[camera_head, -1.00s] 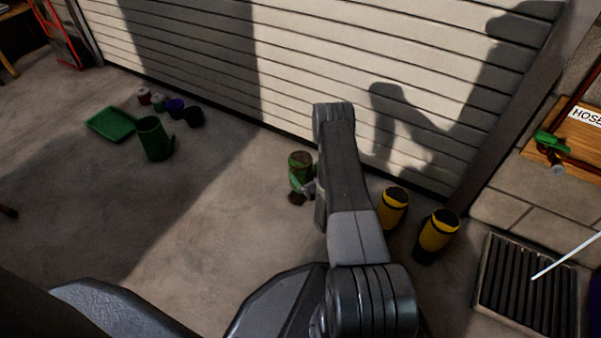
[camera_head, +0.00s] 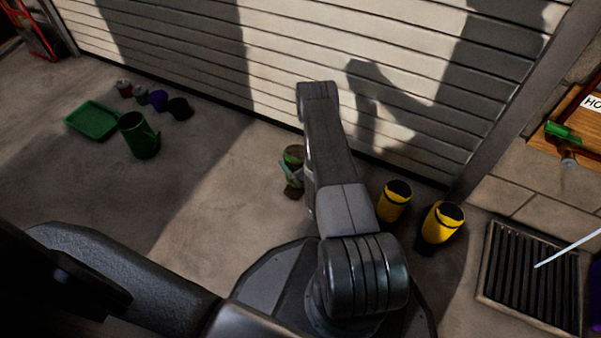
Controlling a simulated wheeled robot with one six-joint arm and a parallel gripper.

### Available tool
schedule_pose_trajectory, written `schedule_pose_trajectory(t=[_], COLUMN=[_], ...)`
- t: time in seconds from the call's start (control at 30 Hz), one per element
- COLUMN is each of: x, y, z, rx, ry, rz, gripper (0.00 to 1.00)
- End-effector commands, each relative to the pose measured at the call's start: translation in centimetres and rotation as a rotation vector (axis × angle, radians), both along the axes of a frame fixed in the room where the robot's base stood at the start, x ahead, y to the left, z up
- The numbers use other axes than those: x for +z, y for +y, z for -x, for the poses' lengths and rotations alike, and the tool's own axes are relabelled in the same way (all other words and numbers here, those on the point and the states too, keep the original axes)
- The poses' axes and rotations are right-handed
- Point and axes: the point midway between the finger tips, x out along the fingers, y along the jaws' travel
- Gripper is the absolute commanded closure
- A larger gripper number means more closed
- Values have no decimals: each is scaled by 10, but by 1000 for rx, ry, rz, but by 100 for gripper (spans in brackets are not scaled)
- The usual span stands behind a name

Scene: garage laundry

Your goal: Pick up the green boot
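The green boot (camera_head: 294,154), with a brown lower part, is left of my forearm, near the foot of the shutter door. It seems upright, and its right side is close to or behind the arm. My gripper is mostly hidden by my own arm. A small pale piece over the middle of the boot may be part of a finger. I cannot tell whether the fingers are around the boot or touching it, or whether the boot is on the floor.
Two yellow and black boots (camera_head: 397,203) (camera_head: 440,224) stand right of my arm. A floor grate (camera_head: 530,275) lies farther right. A green watering can (camera_head: 139,138), a green tray (camera_head: 92,120) and several small pots (camera_head: 180,108) are at the left. The floor between is clear.

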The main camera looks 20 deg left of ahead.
Motion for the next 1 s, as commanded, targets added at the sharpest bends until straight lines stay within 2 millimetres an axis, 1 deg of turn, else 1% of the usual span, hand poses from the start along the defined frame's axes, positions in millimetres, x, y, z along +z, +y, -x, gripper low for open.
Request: schedule_pose_trajectory(t=[0.03, 0.17, 0.2, 0.27, 0.3, 0.37, 0.4, 0.57, 0.67, 0.77, 1.0], x=[0, 0, 0, 0, 0, 0, 1, 1, 6, 19, 67], y=[0, 0, 0, 0, 0, 0, 0, 1, 1, 1, 1], z=[0, 0, 0, 0, 0, 0, -1, -1, -1, -1, -1], rx=[0, 0, 0, 0, 0, 0, 0, 0, 0, 0, 0], ry=[0, 0, 0, 0, 0, 0, -2, -2, -3, -4, -4], rz=[0, 0, 0, 0, 0, 0, -2, -2, -3, -3, -3], gripper=[20, 45, 53, 65, 73, 84, 89, 89, 89, 89, 89])
